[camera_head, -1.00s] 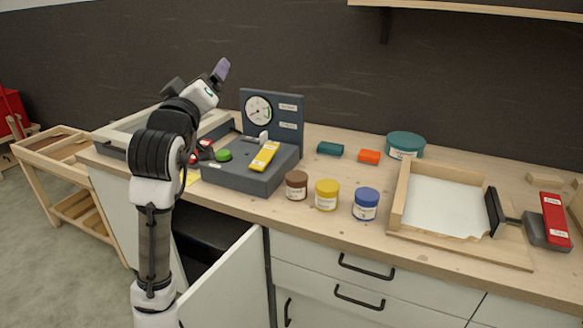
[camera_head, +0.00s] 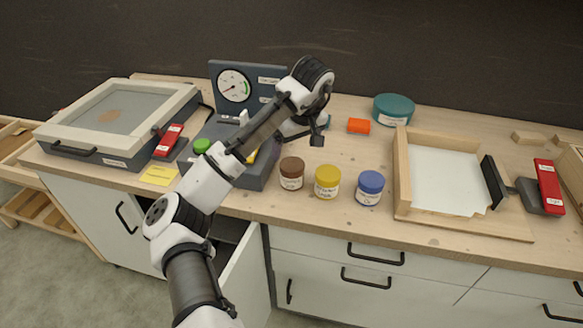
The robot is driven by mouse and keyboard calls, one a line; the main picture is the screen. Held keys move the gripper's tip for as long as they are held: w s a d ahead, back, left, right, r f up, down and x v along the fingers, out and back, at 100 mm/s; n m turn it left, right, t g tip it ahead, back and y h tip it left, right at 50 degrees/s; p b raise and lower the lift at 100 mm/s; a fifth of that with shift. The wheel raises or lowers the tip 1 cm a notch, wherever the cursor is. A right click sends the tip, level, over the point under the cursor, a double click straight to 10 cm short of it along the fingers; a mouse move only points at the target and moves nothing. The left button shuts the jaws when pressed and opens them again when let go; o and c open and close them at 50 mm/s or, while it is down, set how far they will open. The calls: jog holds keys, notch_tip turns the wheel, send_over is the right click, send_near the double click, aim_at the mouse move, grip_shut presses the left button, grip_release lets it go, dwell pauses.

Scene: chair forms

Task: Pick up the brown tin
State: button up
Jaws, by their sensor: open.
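The brown tin (camera_head: 291,174) is a small jar with a brown lid and a pale label. It stands upright near the front edge of the wooden counter, left of a yellow tin (camera_head: 327,182) and a blue tin (camera_head: 369,188). My gripper (camera_head: 316,138) hangs above and slightly behind the brown tin in the picture, apart from it. It is small and dark here, and its fingers are open with nothing seen between them. My forearm crosses in front of the grey gauge box.
The grey gauge box (camera_head: 233,92) stands just left of the brown tin. A wooden tray (camera_head: 401,180) is to the right of the tins. An orange block (camera_head: 358,126) and a teal tub (camera_head: 393,110) stand behind. A drawer or door is open below the counter.

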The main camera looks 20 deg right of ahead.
aim_at(291, 166)
jog(key=b+x, duration=0.1)
jog(key=x, duration=0.6)
jog(key=shift+f, duration=0.35)
jog(key=shift+d+b+x, duration=0.15)
jog(key=shift+b+x, duration=0.05)
jog(key=shift+x, duration=1.1)
jog(key=shift+d+b+x, duration=0.15)
jog(key=shift+b+x, duration=0.05)
jog(key=shift+x, duration=1.15)
jog(key=shift+w, duration=0.15)
jog(key=shift+c, duration=0.4)
jog(key=c, duration=1.1)
jog(key=shift+r, duration=0.15)
